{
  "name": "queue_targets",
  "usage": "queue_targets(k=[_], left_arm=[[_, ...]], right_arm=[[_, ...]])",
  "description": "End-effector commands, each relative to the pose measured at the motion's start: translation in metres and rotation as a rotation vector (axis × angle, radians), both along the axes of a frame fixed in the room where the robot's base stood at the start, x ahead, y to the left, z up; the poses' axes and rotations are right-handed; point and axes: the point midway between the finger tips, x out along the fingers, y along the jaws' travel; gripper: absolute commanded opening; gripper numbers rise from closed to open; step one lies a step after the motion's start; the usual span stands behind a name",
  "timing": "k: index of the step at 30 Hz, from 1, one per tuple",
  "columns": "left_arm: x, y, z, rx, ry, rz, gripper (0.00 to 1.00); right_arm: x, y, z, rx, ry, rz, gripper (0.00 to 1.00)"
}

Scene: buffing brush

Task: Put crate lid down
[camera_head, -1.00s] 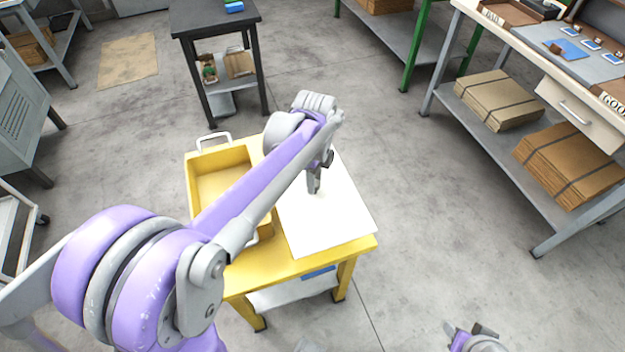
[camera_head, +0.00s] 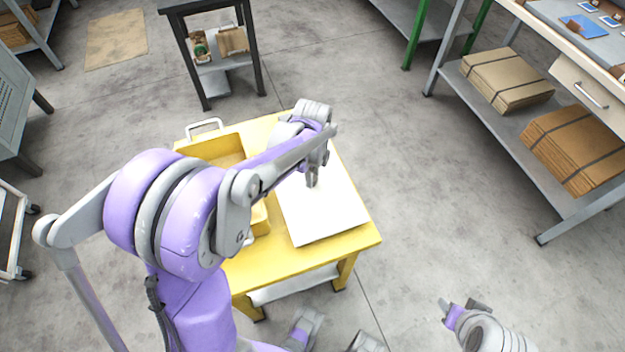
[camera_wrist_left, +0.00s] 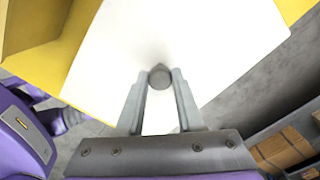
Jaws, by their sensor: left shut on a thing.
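The crate lid (camera_head: 335,215) is a flat white panel with a small round grey knob (camera_wrist_left: 160,77). It lies flat over the right part of the yellow table (camera_head: 270,265); I cannot tell whether it touches the top. My left gripper (camera_head: 313,184) is shut on the knob, with a finger on each side in the left wrist view (camera_wrist_left: 159,80). A yellow open crate (camera_head: 218,150) with a white handle stands left of the lid, partly hidden by my left arm. My right gripper (camera_head: 461,305) is low at the right, apart from the table, its fingers apart and empty.
A dark side table (camera_head: 205,85) stands behind, with small items on its lower shelf. A workbench (camera_head: 465,85) with cardboard stacks (camera_head: 575,145) is at the right. A white cart (camera_head: 12,235) is at the left. Grey floor between them is clear.

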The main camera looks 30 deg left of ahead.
Motion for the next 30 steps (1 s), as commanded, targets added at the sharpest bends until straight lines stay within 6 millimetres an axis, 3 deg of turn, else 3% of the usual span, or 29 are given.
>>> queue_targets(k=[5,16,17,21,30], left_arm=[[0.0,0.0,-0.026,0.0,0.0,0.0,0.0],[0.0,0.0,-0.031,0.0,0.0,0.0,0.0],[0.0,0.0,-0.031,0.0,0.0,0.0,0.39],[0.0,0.0,-0.03,0.0,0.0,0.0,0.65],[0.0,0.0,-0.029,0.0,0.0,0.0,0.66]], right_arm=[[0.0,0.0,-0.004,0.0,0.001,0.0,0.47],[-0.001,0.0,-0.007,0.0,0.002,0.0,0.47],[-0.001,0.0,-0.007,0.0,0.002,0.0,0.47],[-0.001,0.0,-0.006,0.0,0.002,0.0,0.47],[-0.001,0.0,-0.005,0.0,0.002,0.0,0.47]])
